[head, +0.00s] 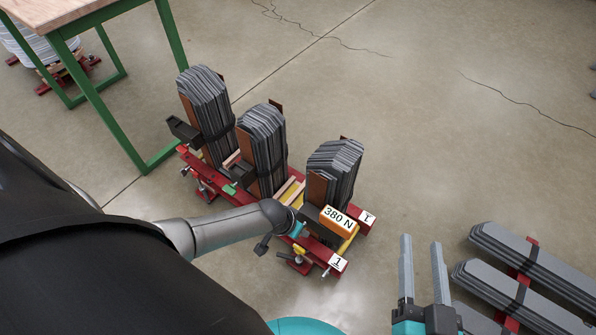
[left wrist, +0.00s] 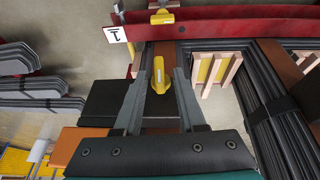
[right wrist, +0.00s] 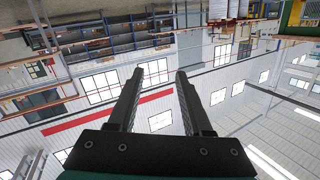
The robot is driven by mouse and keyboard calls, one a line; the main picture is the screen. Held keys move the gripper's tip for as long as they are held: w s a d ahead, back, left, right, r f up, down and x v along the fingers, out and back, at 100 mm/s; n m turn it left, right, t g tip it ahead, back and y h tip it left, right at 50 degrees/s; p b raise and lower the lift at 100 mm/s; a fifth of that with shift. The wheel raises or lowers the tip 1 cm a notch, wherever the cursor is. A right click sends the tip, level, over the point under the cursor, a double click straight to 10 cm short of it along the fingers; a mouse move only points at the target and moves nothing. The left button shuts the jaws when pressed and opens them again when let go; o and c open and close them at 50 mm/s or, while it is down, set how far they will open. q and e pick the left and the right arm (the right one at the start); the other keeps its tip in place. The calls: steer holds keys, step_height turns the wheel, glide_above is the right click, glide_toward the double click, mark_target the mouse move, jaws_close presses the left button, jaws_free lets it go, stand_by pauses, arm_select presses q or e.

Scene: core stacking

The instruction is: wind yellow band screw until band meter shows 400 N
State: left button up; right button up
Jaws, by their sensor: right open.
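The orange band meter (head: 338,217) reads 380 N in the head view, at the front end of the core assembly beside the nearest dark stack (head: 338,165). The yellow screw (left wrist: 159,80) stands between the fingers of my left gripper (left wrist: 160,70) in the left wrist view. Those fingers look apart, with a gap showing beside the screw; contact is hard to tell. In the head view my left arm reaches to the meter's left and its fingertips are hidden. My right gripper (head: 420,242) is open and empty, off to the right of the assembly.
Red clamp beams (head: 225,192) carry three upright dark stacks. Flat dark core pieces (head: 535,262) lie on supports at lower right. A green-legged table (head: 90,100) stands at upper left. The concrete floor (head: 420,130) between is clear.

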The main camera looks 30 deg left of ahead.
arm_select(q)
jaws_close()
